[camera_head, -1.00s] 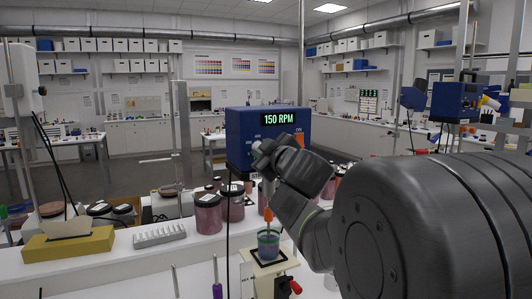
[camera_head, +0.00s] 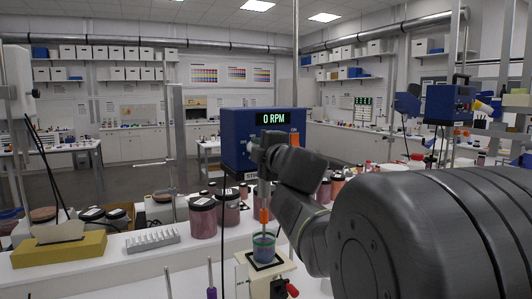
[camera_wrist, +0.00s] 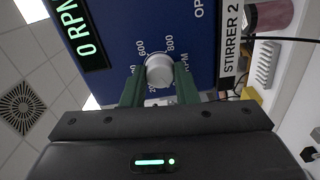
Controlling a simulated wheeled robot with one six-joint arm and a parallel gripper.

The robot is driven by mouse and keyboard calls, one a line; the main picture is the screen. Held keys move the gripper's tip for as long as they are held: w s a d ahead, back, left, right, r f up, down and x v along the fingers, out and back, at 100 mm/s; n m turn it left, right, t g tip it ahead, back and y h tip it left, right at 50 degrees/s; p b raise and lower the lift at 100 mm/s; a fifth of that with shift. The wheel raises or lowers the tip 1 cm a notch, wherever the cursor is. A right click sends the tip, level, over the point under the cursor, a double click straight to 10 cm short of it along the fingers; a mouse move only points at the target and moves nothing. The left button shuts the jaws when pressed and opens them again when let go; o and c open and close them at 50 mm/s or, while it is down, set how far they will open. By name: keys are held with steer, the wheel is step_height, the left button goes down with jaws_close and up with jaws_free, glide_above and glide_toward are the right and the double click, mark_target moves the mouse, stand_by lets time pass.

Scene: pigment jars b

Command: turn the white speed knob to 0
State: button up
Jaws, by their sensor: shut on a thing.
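The white speed knob (camera_wrist: 159,71) is on the front of the blue stirrer box, with a printed scale around it showing 600 and 800. My gripper (camera_wrist: 160,88) is shut on the knob, with one green finger on each side of it in the wrist view. In the head view my gripper (camera_head: 265,148) is at the lower front of the blue stirrer (camera_head: 236,130) and hides the knob. The stirrer's display (camera_head: 273,118) reads 0 RPM. The wrist view shows the label STIRRER 2.
Below the stirrer a beaker (camera_head: 263,247) of bluish liquid stands on a small stand. Pigment jars (camera_head: 203,220) stand to its left, and a yellow tissue box (camera_head: 58,250) is farther left. An orange switch (camera_head: 295,138) is on the stirrer's right side.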

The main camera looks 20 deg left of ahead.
steer(key=shift+f+n, duration=0.1)
steer(key=shift+n, duration=0.2)
steer(key=o, duration=1)
steer(key=shift+d, duration=0.1)
steer(key=p+v, duration=0.1)
steer(key=v, duration=1.2)
steer(key=shift+s+d, duration=0.25)
steer(key=b+x, duration=0.1)
steer(key=x, duration=1.3)
steer(key=shift+s+d, duration=0.1)
